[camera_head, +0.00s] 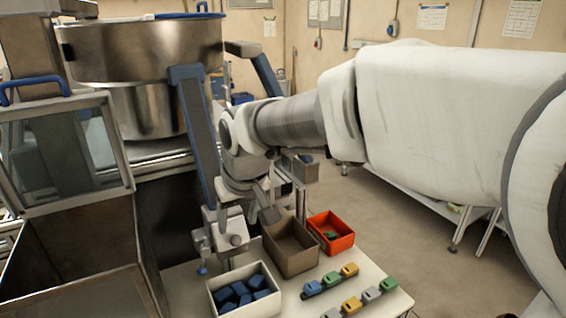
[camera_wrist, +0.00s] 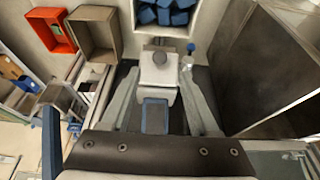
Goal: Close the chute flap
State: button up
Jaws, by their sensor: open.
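The blue-edged chute (camera_head: 195,130) slopes down from the steel bowl. At its lower end is a pale block with a round knob (camera_head: 236,240); this block (camera_wrist: 160,72) also shows in the wrist view, with a blue-rimmed part (camera_wrist: 155,116) below it. I cannot tell which part is the flap or how far it stands open. My gripper (camera_wrist: 160,82) is open, its two grey fingers on either side of the block in the picture. I cannot tell whether they touch it. Nothing is visibly held. In the head view my wrist hides part of this area.
A white bin of blue pieces (camera_head: 217,290), a brown box (camera_head: 290,262) and a red bin (camera_head: 347,243) stand on the table (camera_head: 388,300) close by. Several coloured parts (camera_head: 349,270) lie in rows to the right. A dark cabinet (camera_wrist: 265,70) stands beside the block.

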aim_at(236, 239)
jog(key=x, duration=0.7)
jog(key=shift+r, duration=0.1)
grip_shut()
dwell(1.2)
